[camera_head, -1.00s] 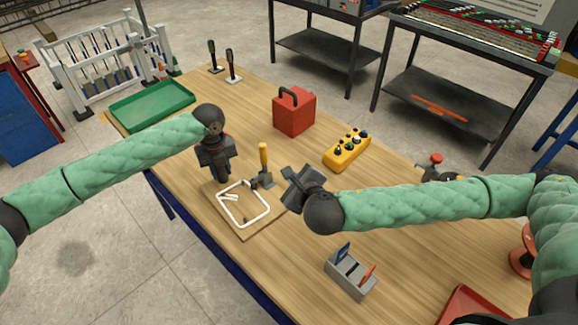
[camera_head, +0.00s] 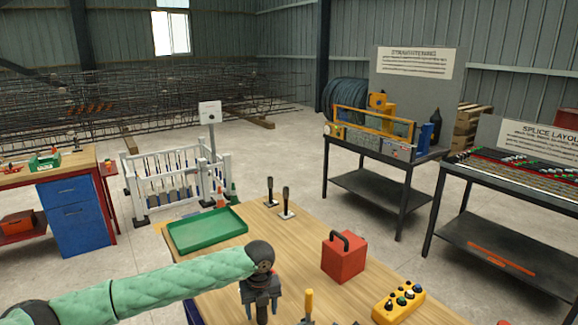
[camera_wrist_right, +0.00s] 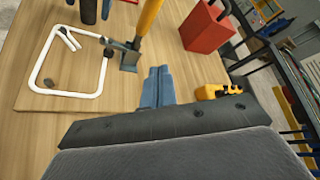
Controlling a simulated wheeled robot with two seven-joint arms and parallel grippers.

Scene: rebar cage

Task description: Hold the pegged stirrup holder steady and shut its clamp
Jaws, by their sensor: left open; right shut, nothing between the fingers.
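The white stirrup (camera_wrist_right: 97,93), a bent rod loop, lies on the wooden board of the holder (camera_wrist_right: 60,103) in the right wrist view. The holder's grey clamp (camera_wrist_right: 128,56) sits at the loop's right side. Its yellow handle (camera_wrist_right: 150,15) stands up; only this handle's top (camera_head: 308,300) clearly shows in the head view. My right gripper (camera_wrist_right: 158,74) is shut and empty, just right of and below the clamp in its wrist view, apart from the handle. My left gripper (camera_head: 262,308) is open, pointing down, left of the handle; its fingertips are partly cut off.
A red toolbox (camera_head: 344,260) and a yellow button box (camera_head: 398,302) stand right of the handle. A green tray (camera_head: 207,232) and two black-handled tools (camera_head: 286,203) are farther back on the table. Metal shelves stand beyond.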

